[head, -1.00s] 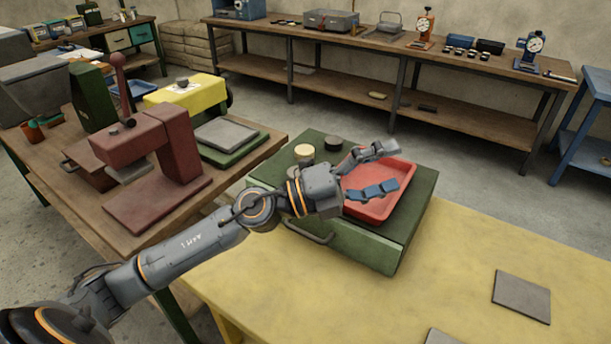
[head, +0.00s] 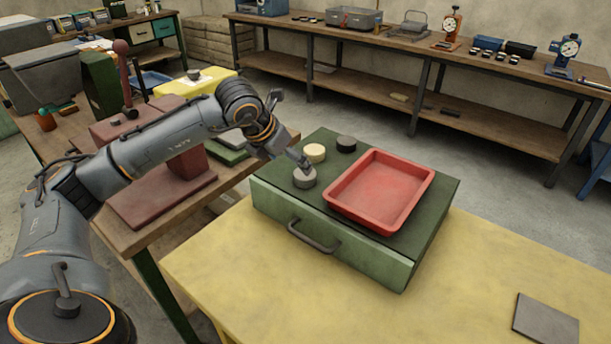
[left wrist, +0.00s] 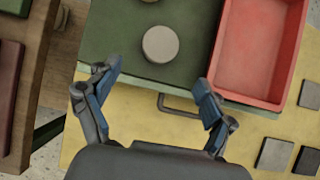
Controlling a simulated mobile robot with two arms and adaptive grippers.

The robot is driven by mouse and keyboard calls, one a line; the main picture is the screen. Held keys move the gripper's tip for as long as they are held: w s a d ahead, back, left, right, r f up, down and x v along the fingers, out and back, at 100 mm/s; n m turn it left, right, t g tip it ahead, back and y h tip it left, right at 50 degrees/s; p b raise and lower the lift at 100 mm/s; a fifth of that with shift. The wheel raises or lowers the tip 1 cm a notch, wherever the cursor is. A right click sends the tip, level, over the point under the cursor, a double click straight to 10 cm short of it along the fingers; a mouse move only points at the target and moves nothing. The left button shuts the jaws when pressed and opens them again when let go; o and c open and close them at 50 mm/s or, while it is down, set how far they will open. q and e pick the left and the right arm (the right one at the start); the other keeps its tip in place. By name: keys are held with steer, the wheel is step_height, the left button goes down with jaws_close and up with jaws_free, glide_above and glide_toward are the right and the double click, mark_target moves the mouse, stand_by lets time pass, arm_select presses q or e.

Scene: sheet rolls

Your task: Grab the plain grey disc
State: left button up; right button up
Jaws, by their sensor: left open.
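The plain grey disc (head: 304,179) lies on the green drawer box (head: 276,207), near its front left. It also shows in the left wrist view (left wrist: 160,44), ahead of the fingertips and between their lines. My left gripper (head: 296,158) points down above the disc's far side in the head view. In the left wrist view its two blue fingers (left wrist: 158,76) are wide apart with nothing between them. A cream disc (head: 315,153) and a dark disc (head: 346,144) lie behind the grey one. My right gripper is not in view.
A red tray (head: 381,190), empty, sits on the box right of the discs. The box has a front handle (head: 313,238) and stands on a yellow table (head: 440,305). A dark red press (head: 150,200) stands left. A grey plate (head: 545,318) lies at the front right.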

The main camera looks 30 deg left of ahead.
mark_target(302, 175)
arm_select(q)
steer(key=x, duration=0.3)
steer(key=shift+w+f, duration=0.1)
steer(key=shift+f, duration=0.05)
steer(key=shift+w+f+p, duration=0.35)
steer(key=shift+f+p, duration=0.05)
steer(key=shift+p, duration=0.15)
steer(key=p+x, duration=0.1)
steer(key=x, duration=0.3)
steer(key=shift+w+f, duration=0.1)
steer(key=c, duration=1.3)
